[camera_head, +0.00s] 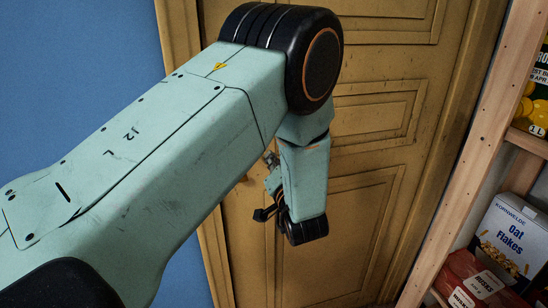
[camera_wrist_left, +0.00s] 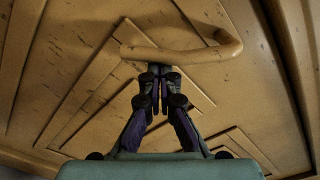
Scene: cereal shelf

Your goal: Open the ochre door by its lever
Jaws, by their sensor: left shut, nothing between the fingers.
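The ochre door (camera_head: 365,200) fills the middle of the head view, with raised panels. It looks shut, but its edge by the frame is partly hidden by my left arm. Its lever (camera_wrist_left: 185,53), the same ochre colour, runs across the left wrist view with a bend at its right end. In the head view the lever is mostly hidden behind my arm. My left gripper (camera_wrist_left: 160,76) is shut and empty, its fingertips at the lower edge of the lever; I cannot tell if they touch it. My right gripper is not in view.
A blue wall (camera_head: 80,70) is at the left of the door.

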